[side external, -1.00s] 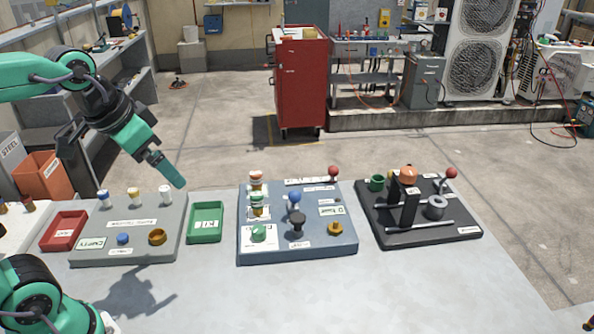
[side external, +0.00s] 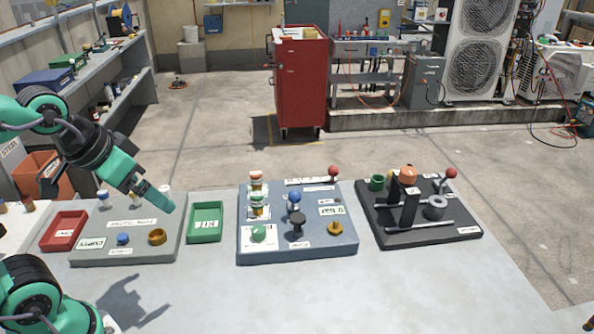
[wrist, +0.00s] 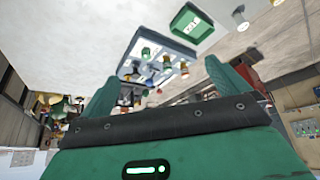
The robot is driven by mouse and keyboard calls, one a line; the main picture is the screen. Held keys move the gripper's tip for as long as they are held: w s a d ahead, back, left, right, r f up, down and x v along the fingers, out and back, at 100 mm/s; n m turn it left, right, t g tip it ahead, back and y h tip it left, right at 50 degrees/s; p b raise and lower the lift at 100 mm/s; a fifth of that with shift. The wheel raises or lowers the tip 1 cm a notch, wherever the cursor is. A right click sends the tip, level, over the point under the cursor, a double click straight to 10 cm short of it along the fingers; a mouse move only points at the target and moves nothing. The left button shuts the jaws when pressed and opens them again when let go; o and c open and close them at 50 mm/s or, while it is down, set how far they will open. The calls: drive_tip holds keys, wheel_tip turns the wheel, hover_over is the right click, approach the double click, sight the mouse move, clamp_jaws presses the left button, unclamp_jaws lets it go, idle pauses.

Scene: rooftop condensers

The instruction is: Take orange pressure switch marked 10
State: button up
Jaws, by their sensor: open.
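I cannot read a 10 on any part. Small capped switches stand along the back of the left grey board (side external: 112,251), among them a blue-and-white one (side external: 103,198). An orange-brown ring-shaped part (side external: 157,237) sits at that board's front right. My gripper (side external: 165,203) hangs above the board's back right and hides part of the back row. Its fingers are apart and empty in the wrist view (wrist: 165,85). An orange-capped part (side external: 408,172) stands on the dark right board (side external: 440,233), and an amber knob (side external: 335,229) on the blue-grey middle board (side external: 310,248).
A red tray (side external: 64,230) lies left of the left board. A green tray (side external: 205,222) lies between it and the middle board. Posts and red-balled levers rise from the middle and right boards. The table front (side external: 300,295) is clear.

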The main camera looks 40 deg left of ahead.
drive_tip(key=c, duration=1)
drive_tip(key=shift+o, duration=0.2)
